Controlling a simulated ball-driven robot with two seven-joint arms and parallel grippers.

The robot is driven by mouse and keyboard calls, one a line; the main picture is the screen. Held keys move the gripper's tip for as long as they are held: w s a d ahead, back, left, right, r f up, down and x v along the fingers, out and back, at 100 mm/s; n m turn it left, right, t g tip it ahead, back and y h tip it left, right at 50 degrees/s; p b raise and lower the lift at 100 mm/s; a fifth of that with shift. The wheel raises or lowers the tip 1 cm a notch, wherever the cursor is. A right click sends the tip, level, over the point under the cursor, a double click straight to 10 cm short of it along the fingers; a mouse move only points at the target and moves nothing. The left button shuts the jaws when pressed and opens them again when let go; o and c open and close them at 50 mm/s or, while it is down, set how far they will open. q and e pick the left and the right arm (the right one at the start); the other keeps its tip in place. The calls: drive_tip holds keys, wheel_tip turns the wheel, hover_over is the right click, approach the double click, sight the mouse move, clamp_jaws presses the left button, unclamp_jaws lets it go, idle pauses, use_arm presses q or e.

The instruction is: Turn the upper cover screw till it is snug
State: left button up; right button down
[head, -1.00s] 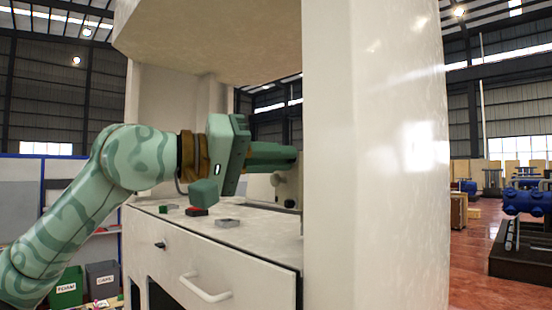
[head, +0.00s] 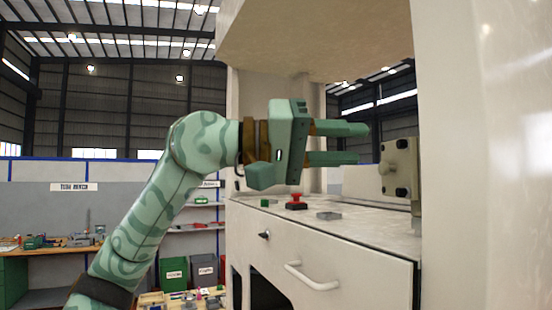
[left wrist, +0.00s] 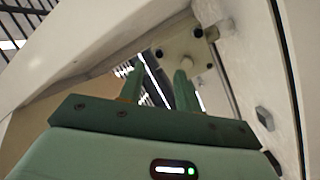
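A pale cover plate (head: 401,172) stands upright inside the white cabinet, with dark round spots near its corners and a knob-like spout (head: 385,168) on its face. The upper dark spot (head: 402,143) looks like a screw head, but it is too small to tell how far in it sits. My left gripper (head: 362,143) is left of the plate, fingers parallel, apart and empty, pointing towards it without touching. The left wrist view shows the spread fingers (left wrist: 160,72) with the plate (left wrist: 178,45) beyond them. My right gripper is not in view.
On the counter below the gripper are a red button (head: 297,200), a green block (head: 265,203) and a grey piece (head: 328,215). A drawer handle (head: 312,278) sticks out in front. The cabinet's thick white pillar (head: 465,180) closes off the right side.

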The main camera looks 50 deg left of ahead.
use_arm(q)
drive_tip(key=b+v, duration=0.2)
drive_tip(key=v, duration=0.8)
